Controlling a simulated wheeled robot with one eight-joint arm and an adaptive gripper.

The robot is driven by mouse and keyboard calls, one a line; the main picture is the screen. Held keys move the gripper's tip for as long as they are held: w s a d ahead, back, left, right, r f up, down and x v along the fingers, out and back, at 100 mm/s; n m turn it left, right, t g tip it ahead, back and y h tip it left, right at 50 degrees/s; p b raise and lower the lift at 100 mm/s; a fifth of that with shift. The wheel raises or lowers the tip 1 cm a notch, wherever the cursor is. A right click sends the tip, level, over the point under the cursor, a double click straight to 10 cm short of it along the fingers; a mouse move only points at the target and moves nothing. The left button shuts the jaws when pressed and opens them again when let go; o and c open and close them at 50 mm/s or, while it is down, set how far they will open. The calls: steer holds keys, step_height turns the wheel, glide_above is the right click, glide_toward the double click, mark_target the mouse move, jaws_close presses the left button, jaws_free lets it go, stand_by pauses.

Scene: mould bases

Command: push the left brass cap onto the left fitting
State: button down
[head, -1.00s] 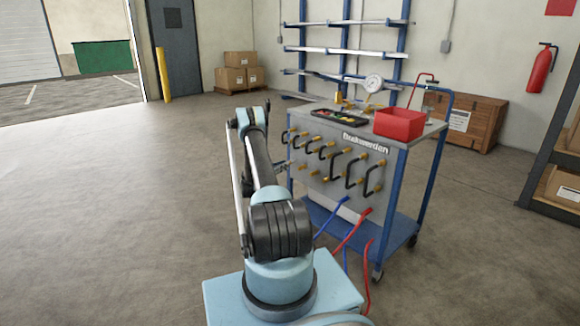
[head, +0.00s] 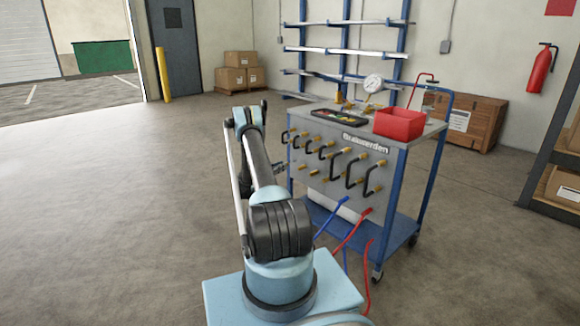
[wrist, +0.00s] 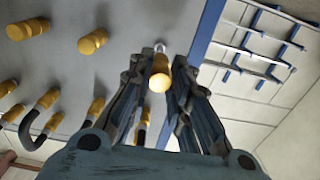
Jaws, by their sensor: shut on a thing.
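My gripper (wrist: 163,72) is shut on a brass cap (wrist: 160,78), whose rounded end faces the wrist camera. It is near the left edge of the grey panel (head: 330,165). In the head view my gripper (head: 278,168) is small, left of the panel and partly hidden by my arm. A small grey end shows behind the cap in the wrist view; I cannot tell whether the cap touches the left fitting, which is hidden. Other brass pieces, one at the upper left (wrist: 27,28) and one nearer the fingers (wrist: 92,41), stick out of the panel.
Several black hoses with brass ends (head: 348,168) stand out from the panel. A red bin (head: 399,124) and a black tray (head: 338,118) are on the cart top. Blue and red hoses (head: 352,232) hang below. The floor left of the cart is clear.

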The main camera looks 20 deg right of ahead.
steer(key=v, duration=0.5)
steer(key=shift+s+a, duration=0.15)
steer(key=shift+a, duration=0.2)
stand_by(0.4)
